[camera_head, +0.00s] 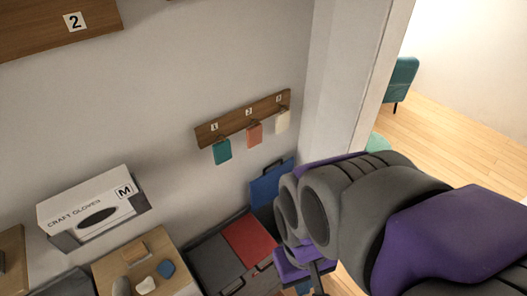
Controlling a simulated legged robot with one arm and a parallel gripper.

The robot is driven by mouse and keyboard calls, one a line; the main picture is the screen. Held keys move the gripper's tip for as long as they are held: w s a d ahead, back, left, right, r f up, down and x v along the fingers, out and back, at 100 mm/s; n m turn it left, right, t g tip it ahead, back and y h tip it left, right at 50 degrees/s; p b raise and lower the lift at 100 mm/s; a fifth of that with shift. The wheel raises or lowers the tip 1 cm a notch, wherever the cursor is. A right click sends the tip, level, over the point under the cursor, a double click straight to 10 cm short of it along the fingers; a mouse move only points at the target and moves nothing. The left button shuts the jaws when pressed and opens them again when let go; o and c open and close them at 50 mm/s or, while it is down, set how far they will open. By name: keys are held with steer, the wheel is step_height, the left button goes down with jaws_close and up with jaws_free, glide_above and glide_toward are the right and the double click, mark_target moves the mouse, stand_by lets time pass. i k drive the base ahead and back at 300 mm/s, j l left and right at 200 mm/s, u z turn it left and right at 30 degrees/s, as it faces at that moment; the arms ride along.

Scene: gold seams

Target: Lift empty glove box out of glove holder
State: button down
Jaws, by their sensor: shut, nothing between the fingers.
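The white glove box (88,200) is at the left, marked "CRAFT GLOVES" and "M", with a dark oval opening in its front. It sits in a grey glove holder (66,242) against the wall. Whether any gloves are inside cannot be made out. My gripper (316,272) is at the lower middle, well to the right of the box and apart from it. It is shut and holds nothing. My purple and grey arm comes in from the right and hides part of the gripper.
A wooden surface (112,265) with small objects stands below the box. Dark cases and a red panel (250,240) lie right of it. A wooden rack (240,119) with three hanging tags is on the wall. A wall corner (345,80) stands behind my arm.

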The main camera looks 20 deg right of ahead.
mark_target(87, 210)
steer(key=j+u, duration=0.1)
steer(key=u, duration=0.3)
steer(key=j+u, duration=0.1)
steer(key=u, duration=0.3)
steer(key=j+u, duration=0.1)
steer(key=u, duration=0.25)
steer(key=l+u, duration=0.25)
steer(key=l, duration=0.95)
